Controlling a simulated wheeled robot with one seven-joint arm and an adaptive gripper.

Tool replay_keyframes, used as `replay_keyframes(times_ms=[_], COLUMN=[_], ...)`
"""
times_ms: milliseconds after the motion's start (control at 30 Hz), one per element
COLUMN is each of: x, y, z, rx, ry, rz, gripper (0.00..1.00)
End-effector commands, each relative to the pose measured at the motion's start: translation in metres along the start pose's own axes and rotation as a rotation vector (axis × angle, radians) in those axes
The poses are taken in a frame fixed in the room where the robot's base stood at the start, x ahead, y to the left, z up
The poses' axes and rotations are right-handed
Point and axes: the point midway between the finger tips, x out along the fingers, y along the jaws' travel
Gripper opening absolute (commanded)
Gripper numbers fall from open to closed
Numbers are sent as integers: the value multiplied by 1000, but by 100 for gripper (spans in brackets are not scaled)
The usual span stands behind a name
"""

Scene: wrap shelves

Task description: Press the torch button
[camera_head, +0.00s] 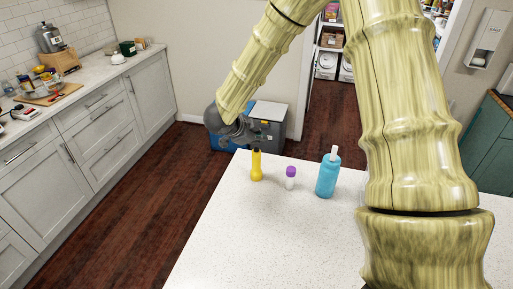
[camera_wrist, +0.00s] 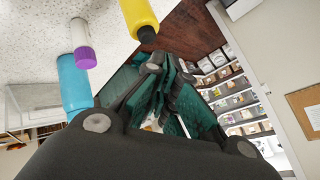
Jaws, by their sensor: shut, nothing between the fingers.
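The torch is a yellow cylinder (camera_head: 256,168) standing upright on the white counter near its far left corner. In the wrist view its yellow body (camera_wrist: 138,12) shows at the top, with a black end towards my fingers. My gripper (camera_head: 258,143) is just above and behind the torch's top in the head view. Its green-padded fingers (camera_wrist: 165,92) are shut and empty in the wrist view. The black end looks close to the fingers, but I cannot tell whether they touch. I cannot make out the button in either view.
A small white bottle with a purple cap (camera_head: 290,177) stands right of the torch. A blue bottle with a white top (camera_head: 327,176) stands farther right. The white counter (camera_head: 255,235) is clear in front of them. A grey and blue bin (camera_head: 268,112) stands on the floor beyond.

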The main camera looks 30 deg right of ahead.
Motion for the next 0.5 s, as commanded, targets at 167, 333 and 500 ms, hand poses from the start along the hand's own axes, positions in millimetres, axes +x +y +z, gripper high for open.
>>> replay_keyframes(times_ms=[167,333,500], x=[-13,-22,-30], y=[-9,-16,-22], z=[-9,-16,-22], rx=[0,0,0], ry=[0,0,0], rz=[0,0,0], gripper=[0,0,0])
